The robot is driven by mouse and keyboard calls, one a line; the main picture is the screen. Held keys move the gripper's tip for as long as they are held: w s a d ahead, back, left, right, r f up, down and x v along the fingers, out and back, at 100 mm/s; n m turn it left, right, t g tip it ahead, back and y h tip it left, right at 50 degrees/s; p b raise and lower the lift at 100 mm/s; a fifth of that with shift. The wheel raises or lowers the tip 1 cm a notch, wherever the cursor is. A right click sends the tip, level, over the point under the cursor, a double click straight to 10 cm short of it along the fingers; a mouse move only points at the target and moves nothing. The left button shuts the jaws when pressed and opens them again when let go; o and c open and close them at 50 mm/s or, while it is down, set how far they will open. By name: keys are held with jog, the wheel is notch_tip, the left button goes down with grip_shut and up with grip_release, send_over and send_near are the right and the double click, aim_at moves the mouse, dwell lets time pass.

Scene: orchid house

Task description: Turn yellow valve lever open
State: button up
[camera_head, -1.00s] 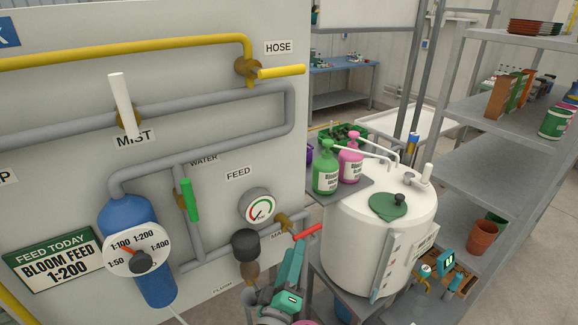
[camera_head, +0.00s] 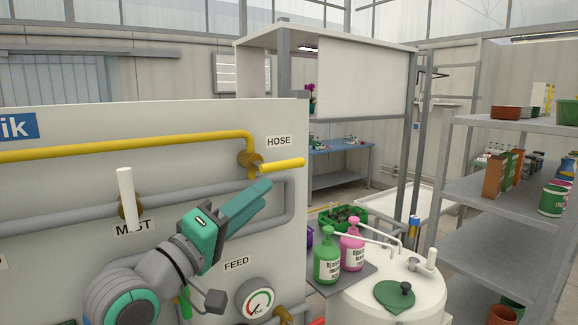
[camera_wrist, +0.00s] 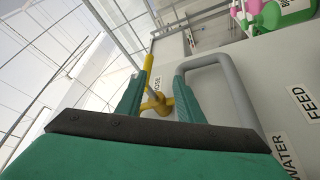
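The yellow valve lever (camera_head: 282,164) sticks out to the right from its brass valve body (camera_head: 250,160) beside the HOSE label. It lies roughly level, across the short downward end of the yellow pipe (camera_head: 130,145). My gripper (camera_head: 262,192) is in front of the panel, just below the lever in the picture. In the wrist view, my gripper (camera_wrist: 155,88) has its two green fingers apart with nothing held. The brass valve body (camera_wrist: 155,104) shows between the fingers, and the yellow lever (camera_wrist: 148,72) shows beyond the left fingertip. I see no clear contact.
A white lever (camera_head: 126,192) stands upright above the MIST label at left. The grey pipe (camera_head: 70,222) runs behind my arm. Green (camera_head: 327,262) and pink (camera_head: 352,248) bottles stand right of the panel by a white tank (camera_head: 425,290).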

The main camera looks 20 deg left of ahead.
aim_at(283, 169)
jog(key=shift+m+g+h, duration=0.3)
jog(key=w+d+r, duration=0.1)
jog(key=w, duration=0.2)
jog(key=w+d+r, duration=0.1)
jog(key=w+r, duration=0.1)
jog(key=w, duration=0.1)
jog(key=w+d+r, duration=0.1)
jog(key=w+r, duration=0.1)
jog(key=shift+w+d, duration=0.35)
jog(key=shift+w, duration=0.05)
jog(key=shift+f, duration=0.1)
grip_shut()
